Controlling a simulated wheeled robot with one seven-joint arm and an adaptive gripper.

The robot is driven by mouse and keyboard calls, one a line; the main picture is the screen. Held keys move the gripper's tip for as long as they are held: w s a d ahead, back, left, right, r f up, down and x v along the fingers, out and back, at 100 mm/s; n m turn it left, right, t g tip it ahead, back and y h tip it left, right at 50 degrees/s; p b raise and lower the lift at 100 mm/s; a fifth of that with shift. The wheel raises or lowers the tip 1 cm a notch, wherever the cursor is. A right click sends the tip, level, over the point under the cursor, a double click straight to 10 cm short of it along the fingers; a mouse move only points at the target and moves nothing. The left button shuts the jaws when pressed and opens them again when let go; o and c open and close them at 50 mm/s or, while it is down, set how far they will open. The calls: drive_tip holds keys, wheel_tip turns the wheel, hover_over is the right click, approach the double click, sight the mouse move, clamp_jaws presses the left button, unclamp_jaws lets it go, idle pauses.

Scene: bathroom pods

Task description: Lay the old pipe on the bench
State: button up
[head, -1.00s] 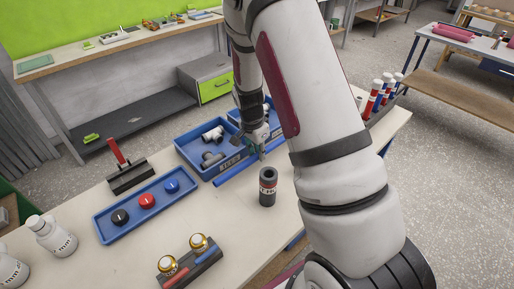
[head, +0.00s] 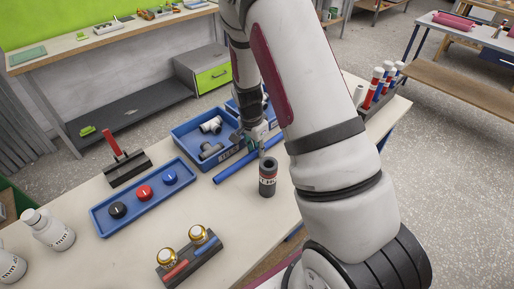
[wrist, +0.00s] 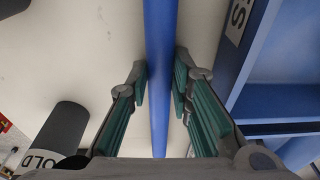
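A long blue pipe (head: 235,168) runs along the bench (head: 225,205), just in front of the blue bins. It appears to lie on the bench top. The wrist view shows the pipe (wrist: 160,60) passing lengthwise between the fingers. My gripper (head: 262,150) is low over the pipe. In the wrist view my gripper (wrist: 160,85) straddles it, with narrow gaps beside the green pads, so it looks open around the pipe. A dark upright cylinder (head: 267,180) stands in front of the pipe; in the wrist view the cylinder (wrist: 62,130) bears the label OLD.
A blue bin (head: 190,134) with grey fittings stands behind the pipe. A blue tray (head: 103,222) with three knobs, a squeegee-like tool (head: 125,165) and a dark holder (head: 190,262) are to the left. Bare bench top lies between the tray and the cylinder.

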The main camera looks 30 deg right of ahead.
sight(253, 153)
drive_tip(key=o, duration=0.4)
drive_tip(key=r, duration=0.4)
drive_tip(key=a+r, duration=0.1)
drive_tip(key=r, duration=0.7)
drive_tip(key=shift+s+a, duration=0.2)
drive_tip(key=shift+a, duration=0.2)
drive_tip(key=shift+f, duration=0.1)
